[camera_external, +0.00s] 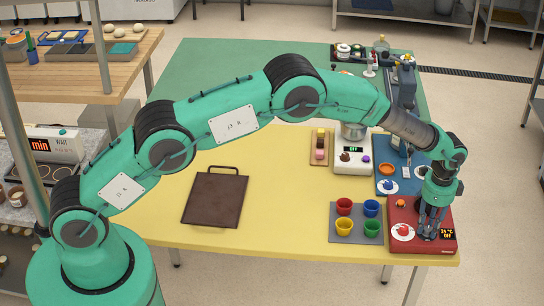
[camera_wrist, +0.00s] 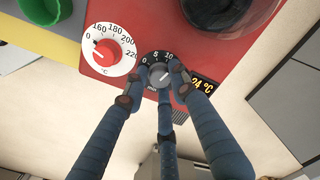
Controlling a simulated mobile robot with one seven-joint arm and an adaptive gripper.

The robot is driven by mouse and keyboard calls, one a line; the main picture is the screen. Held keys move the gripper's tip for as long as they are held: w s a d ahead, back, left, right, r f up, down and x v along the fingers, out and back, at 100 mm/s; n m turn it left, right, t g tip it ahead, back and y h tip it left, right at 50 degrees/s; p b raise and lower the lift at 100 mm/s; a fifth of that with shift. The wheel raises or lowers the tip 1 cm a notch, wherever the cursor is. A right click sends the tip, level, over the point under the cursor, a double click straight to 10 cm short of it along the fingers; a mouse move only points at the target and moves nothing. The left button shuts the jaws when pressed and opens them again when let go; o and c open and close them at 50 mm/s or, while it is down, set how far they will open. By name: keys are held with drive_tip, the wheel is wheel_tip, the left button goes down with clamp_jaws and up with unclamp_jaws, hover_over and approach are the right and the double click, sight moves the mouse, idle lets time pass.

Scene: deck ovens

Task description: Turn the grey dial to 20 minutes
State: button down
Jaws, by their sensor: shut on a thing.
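The grey dial (camera_wrist: 160,75) sits on a black scale marked 0, 5 and 10 in the wrist view, with the rest of the scale hidden by my fingers. Its light mark points toward the upper right; I cannot read an exact value. My gripper (camera_external: 431,234) is over the front of the red unit (camera_external: 443,249), its dark blue fingers closed around the grey dial. In the wrist view my gripper (camera_wrist: 161,79) has fingertips on both sides of the dial. The external view hides the dial behind my fingers.
A red dial (camera_wrist: 107,51) on a white scale, 160 to 220, is close to the left. A display (camera_wrist: 201,84) reading 24 °C is on the right. Coloured cups (camera_external: 344,206) stand on a grey mat left of the unit. A brown board (camera_external: 215,200) lies on the yellow tabletop.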

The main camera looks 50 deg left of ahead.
sight(428, 228)
drive_tip(key=m, duration=0.5)
drive_tip(key=shift+m, duration=2.5)
drive_tip(key=c, duration=1.4)
unclamp_jaws()
drive_tip(key=shift+r, duration=0.1)
wheel_tip(428, 228, up, 12)
